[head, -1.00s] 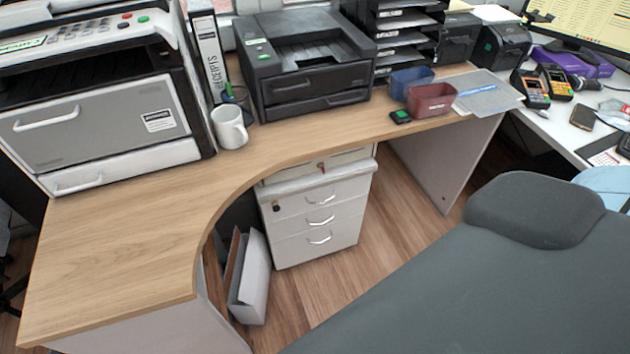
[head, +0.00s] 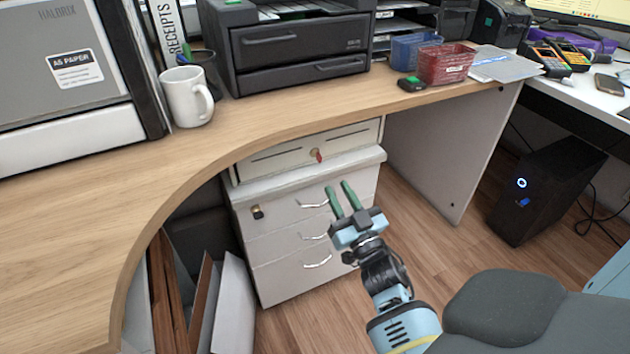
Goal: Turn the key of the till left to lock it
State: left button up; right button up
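The till (head: 270,158) is a cream drawer box under the desk, on top of a white drawer cabinet. Its key (head: 317,155) is small and reddish and sticks out of the front, right of the middle. My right gripper (head: 339,191) has two green fingers that stand apart with nothing visible between them. It is in front of the cabinet, below the key and a little to its right, and not touching the key. My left gripper is not in view.
The curved desk edge (head: 250,140) overhangs the till. The white cabinet (head: 300,240) has several handles and a lock (head: 257,212). A dark grey chair (head: 520,310) stands at the lower right. A mug (head: 187,98) and a red bin (head: 446,64) are on the desk.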

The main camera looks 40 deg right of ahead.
aim_at(318, 157)
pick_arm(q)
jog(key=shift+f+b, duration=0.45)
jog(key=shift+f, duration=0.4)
pick_arm(e)
jog(key=shift+w+d+f+t, duration=0.1)
jog(key=shift+w+t, duration=0.2)
jog(key=shift+w, duration=0.45)
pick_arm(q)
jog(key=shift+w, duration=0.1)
